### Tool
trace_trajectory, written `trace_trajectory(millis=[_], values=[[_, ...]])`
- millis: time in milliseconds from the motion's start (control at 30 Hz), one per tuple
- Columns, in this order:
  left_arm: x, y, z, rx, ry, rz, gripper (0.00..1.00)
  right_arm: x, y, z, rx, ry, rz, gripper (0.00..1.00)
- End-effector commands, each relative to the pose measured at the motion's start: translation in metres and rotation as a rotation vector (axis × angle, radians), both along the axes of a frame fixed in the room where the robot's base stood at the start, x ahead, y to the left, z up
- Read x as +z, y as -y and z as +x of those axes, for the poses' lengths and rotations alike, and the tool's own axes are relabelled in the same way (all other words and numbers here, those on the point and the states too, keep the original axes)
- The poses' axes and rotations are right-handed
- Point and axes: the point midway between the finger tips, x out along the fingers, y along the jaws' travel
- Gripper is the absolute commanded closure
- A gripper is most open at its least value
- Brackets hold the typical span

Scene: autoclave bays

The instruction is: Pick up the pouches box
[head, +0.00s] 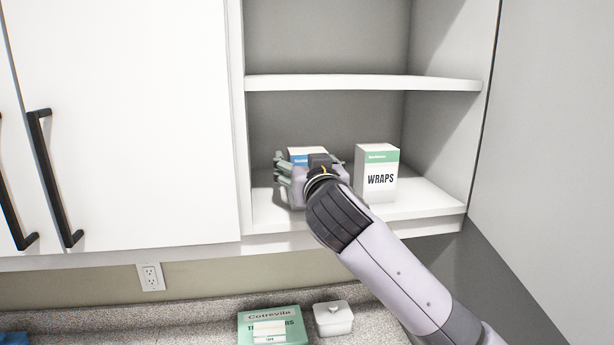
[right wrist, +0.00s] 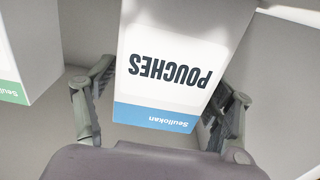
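The pouches box (right wrist: 165,65) is white with a blue band. It stands on the lower shelf of the open cabinet. In the head view only its top part (head: 307,151) shows behind my right gripper (head: 308,168). In the right wrist view it appears upside down, between the two fingers of the right gripper (right wrist: 167,85). The fingers are spread on either side of the box. A narrow gap shows at the left finger; the right finger is very close to the box, and contact there is unclear. My left gripper is not in view.
A white and green wraps box (head: 377,173) stands just right of the gripper on the same shelf. An empty upper shelf (head: 360,83) is above. Closed cabinet doors (head: 130,120) are at left. A green box (head: 270,326) and white lidded container (head: 333,318) sit on the counter below.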

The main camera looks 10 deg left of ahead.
Motion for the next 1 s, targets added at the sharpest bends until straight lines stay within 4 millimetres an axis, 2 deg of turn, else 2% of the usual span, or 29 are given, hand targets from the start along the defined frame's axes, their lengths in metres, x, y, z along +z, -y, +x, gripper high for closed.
trace_trajectory(millis=[67,700,1000], values=[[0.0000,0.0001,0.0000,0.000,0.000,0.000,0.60,0.0002,-0.0001,-0.0002,0.000,0.000,0.000,0.32],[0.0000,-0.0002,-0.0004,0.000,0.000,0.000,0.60,0.0002,0.0000,-0.0002,0.000,0.000,0.000,0.75],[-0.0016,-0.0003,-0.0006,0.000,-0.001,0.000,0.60,0.0011,0.0000,-0.0008,0.000,0.002,0.001,0.76]])
